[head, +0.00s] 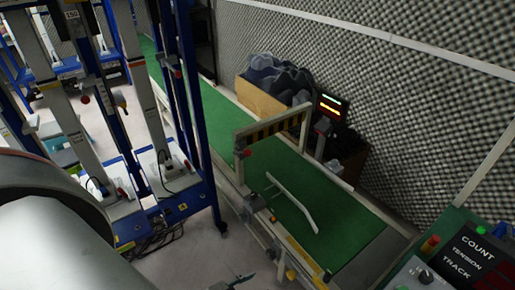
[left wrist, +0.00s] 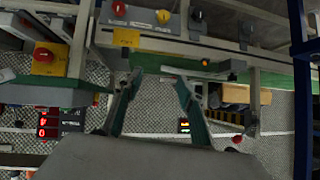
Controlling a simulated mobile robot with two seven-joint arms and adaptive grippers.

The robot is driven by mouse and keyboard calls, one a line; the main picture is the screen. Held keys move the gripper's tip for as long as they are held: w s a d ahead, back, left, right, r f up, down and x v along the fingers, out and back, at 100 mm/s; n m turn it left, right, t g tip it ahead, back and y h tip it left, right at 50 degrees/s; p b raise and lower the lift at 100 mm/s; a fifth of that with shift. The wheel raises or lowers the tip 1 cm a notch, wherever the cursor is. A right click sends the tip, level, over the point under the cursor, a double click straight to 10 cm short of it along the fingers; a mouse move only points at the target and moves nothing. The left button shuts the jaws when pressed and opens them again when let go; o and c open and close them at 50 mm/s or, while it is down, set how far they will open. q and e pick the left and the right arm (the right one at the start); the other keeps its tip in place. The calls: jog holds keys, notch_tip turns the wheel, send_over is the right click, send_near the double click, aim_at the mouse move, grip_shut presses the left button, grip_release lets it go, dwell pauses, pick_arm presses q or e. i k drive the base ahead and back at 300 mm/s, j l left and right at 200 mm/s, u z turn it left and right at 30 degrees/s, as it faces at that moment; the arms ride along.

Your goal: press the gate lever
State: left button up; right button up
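A pale bar (head: 296,205) lies slantwise across the green conveyor belt (head: 345,225) in the head view; it looks like the gate arm. A small orange knob (head: 273,218) sits on the conveyor's near side rail and also shows in the left wrist view (left wrist: 205,62). I cannot tell for sure which part is the gate lever. My left gripper (left wrist: 155,92) is open and empty, its two teal fingers apart, pointing toward the conveyor side. Only its tips (head: 234,282) show at the bottom of the head view, apart from the rail. My right gripper is not in view.
A striped frame (head: 270,130) spans the belt. A control panel (head: 465,255) with buttons stands at lower right. A blue rack (head: 190,110) stands left of the conveyor. A crate of dark foam (head: 262,100) sits behind it. Grey floor lies between rack and conveyor.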

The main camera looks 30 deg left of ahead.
aim_at(247, 152)
jog(key=i+j+u, duration=0.1)
jog(key=u, duration=0.25)
jog(key=i+j+u, duration=0.15)
jog(key=u, duration=0.2)
jog(key=i+j+u, duration=0.1)
jog(key=u, duration=0.25)
